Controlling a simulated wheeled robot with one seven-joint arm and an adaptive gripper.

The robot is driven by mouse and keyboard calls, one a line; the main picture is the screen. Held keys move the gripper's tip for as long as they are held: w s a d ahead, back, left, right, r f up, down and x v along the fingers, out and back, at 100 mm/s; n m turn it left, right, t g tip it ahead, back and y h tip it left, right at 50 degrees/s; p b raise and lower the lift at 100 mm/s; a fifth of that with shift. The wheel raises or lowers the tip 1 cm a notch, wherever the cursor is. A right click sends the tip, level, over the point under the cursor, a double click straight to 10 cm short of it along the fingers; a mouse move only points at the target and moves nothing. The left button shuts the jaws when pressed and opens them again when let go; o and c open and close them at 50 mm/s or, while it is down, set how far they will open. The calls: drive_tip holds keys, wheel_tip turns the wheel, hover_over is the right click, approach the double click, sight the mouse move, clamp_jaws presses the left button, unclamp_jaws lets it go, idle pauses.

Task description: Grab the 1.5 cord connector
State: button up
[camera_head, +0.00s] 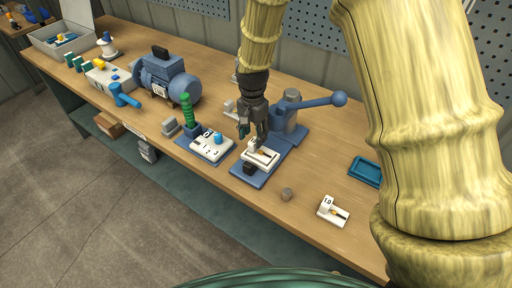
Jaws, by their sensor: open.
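My gripper (252,132) is dark and points down over the blue press base (248,178). Its fingers are open and their tips are at or just above a small white piece (264,158) with a brown and dark part on it. This piece lies on the press base, and the gripper partly hides it. I cannot read a label on it, so I cannot tell if it is the 1.5 cord connector. A similar white piece marked 1.0 (332,213) lies on the bench to the right, apart from the gripper.
A press lever (318,102) with a blue ball end stands close behind my gripper. A white numbered block (209,147) with a green-handled tool (187,112) is to the left.

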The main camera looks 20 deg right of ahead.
sight(254, 141)
drive_tip(key=shift+s+f+p, duration=0.5)
drive_tip(key=shift+s+f, duration=0.35)
drive_tip(key=shift+s, duration=0.1)
drive_tip(key=shift+w+f, duration=0.25)
drive_tip(key=shift+f, duration=0.25)
drive_tip(key=shift+w+f, duration=0.2)
drive_tip(key=shift+f, duration=0.25)
drive_tip(key=shift+s+r, duration=0.25)
drive_tip(key=shift+w+f, duration=0.1)
drive_tip(key=c, duration=0.9)
clamp_jaws()
